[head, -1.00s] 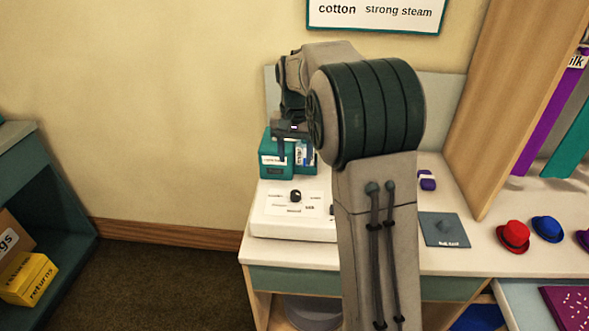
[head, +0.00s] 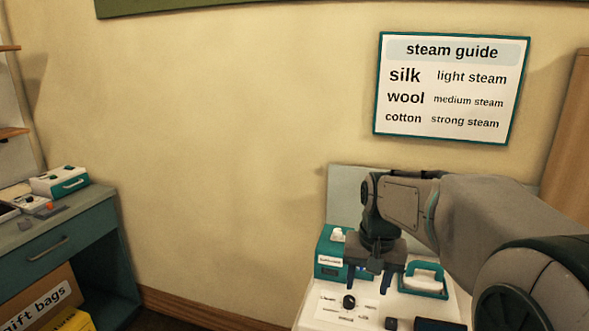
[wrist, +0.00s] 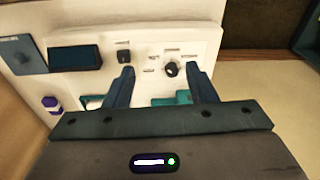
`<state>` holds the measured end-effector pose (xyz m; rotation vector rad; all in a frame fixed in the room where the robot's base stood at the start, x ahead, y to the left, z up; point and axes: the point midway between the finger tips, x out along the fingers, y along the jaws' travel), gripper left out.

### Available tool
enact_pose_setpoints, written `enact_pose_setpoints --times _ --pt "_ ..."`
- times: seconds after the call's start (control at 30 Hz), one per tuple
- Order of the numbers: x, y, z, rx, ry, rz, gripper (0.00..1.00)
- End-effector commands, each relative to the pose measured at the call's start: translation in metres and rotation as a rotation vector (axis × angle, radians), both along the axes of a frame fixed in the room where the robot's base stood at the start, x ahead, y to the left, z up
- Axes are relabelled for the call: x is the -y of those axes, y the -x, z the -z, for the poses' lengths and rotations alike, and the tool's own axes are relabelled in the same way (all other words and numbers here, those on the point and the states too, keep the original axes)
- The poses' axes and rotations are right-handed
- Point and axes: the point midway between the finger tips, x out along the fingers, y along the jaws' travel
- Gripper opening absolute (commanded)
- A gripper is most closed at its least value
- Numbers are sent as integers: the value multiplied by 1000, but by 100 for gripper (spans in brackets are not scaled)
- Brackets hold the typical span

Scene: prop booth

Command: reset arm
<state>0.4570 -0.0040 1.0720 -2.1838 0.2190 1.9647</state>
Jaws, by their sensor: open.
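My gripper (head: 371,281) is open and empty in the head view, pointing down above the back of the white control panel (head: 330,308). In the wrist view my gripper (wrist: 158,80) shows its two dark fingers spread apart, with the panel (wrist: 205,50) beyond them. A black knob (wrist: 171,69) on the panel shows between the fingers and also in the head view (head: 349,301). My arm covers the right part of the counter in the head view.
A teal box (head: 330,258) stands at the left of the gripper, and a teal-and-white iron-like object (head: 424,279) at its right. A steam guide sign (head: 450,88) hangs on the wall above. A teal cabinet (head: 60,245) stands at the far left. The wall between is bare.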

Motion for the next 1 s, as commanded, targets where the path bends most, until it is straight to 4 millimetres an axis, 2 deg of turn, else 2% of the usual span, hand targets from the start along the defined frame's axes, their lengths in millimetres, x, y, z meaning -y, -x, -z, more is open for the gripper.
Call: enact_pose_setpoints --times 0.03,0.2,0.3,0.43,0.63,1.0 --pt "-1 20 -1 17 1 -22 51" --pt "-2 79 9 71 17 -101 51" --pt "-3 110 19 99 32 -145 51" --pt "-3 141 33 126 49 -190 51" --pt "-5 162 44 143 63 -222 51" --pt "-5 163 45 143 63 -224 51"
